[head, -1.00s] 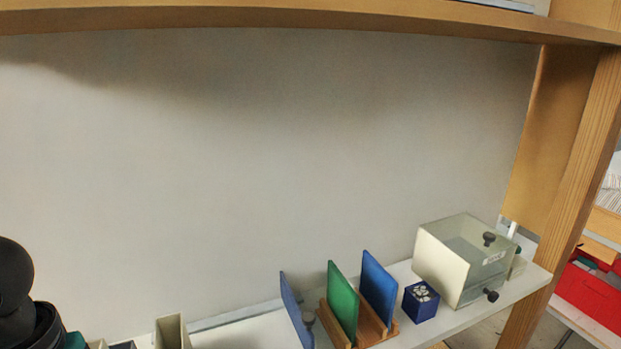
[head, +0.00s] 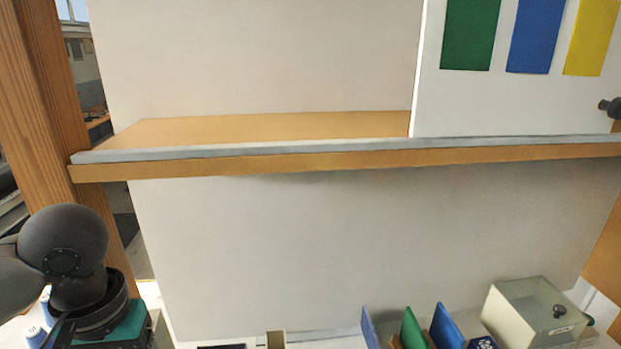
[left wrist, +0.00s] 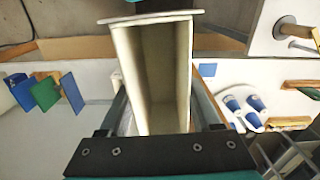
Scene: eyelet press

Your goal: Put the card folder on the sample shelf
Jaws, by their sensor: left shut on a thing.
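My left gripper (left wrist: 160,105) shows in the left wrist view with one finger on each side of a cream, narrow, open-topped box, likely the card folder (left wrist: 152,55). It is shut on this box, whose hollow inside faces the camera. In the head view my left wrist is at the bottom left, and its fingers are not clearly seen. A small cream upright piece (head: 276,340) shows at the bottom edge; I cannot tell whether it is the same box. An upper wooden shelf (head: 270,128) with a grey front edge has a bare left part. My right gripper is not in view.
A white panel (head: 470,105) with green, blue and yellow swatches stands on the upper shelf's right. Below are a green panel (head: 412,328), a blue panel (head: 446,328) and a clear-topped box (head: 535,315). A wooden post (head: 40,110) stands at left.

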